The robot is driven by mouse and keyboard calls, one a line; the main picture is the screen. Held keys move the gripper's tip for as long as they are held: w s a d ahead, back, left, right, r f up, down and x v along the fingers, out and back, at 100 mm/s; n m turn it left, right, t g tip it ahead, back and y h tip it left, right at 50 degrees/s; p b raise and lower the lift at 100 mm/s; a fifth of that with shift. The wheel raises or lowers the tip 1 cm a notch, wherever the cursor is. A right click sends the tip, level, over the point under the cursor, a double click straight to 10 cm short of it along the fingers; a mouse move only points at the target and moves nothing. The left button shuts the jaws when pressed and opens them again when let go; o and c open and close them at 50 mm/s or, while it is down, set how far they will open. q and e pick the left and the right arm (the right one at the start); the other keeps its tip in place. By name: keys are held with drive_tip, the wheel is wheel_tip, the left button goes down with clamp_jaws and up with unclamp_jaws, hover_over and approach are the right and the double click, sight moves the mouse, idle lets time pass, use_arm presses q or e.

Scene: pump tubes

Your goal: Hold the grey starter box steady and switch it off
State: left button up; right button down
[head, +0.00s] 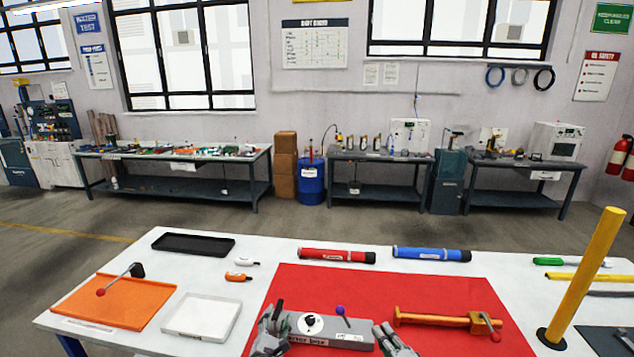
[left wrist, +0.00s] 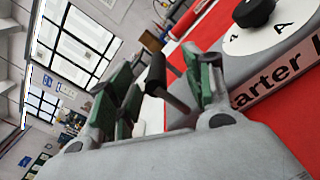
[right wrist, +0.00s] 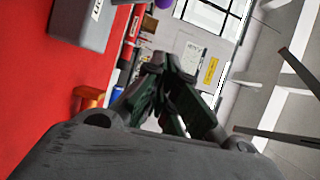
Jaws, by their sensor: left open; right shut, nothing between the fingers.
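The grey starter box (head: 350,332) lies on the red mat at the front of the table. Its top has a black knob (head: 311,322) on a white dial and a lever with a purple ball (head: 340,310). My left gripper (head: 275,318) is open at the box's left end. In the left wrist view a dark bar (left wrist: 158,80) shows between its fingers; I cannot tell what it belongs to. The knob (left wrist: 254,12) shows there too. My right gripper (head: 383,332) is shut and empty, just right of the box. The box's end (right wrist: 85,25) shows in the right wrist view.
An orange pump-like tool (head: 435,319) lies right of the box on the red mat (head: 300,285). A red tube (head: 336,256) and a blue tube (head: 431,254) lie behind. A yellow post (head: 585,275) stands at right. A white tray (head: 201,317) and an orange tray (head: 115,301) are at left.

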use_arm(q)
drive_tip(key=shift+s+a, duration=0.2)
drive_tip(key=shift+s, duration=1.5)
drive_tip(key=shift+s+a, duration=0.15)
drive_tip(key=shift+s, duration=1.6)
drive_tip(key=shift+s+a, duration=0.2)
drive_tip(key=shift+s, duration=1.5)
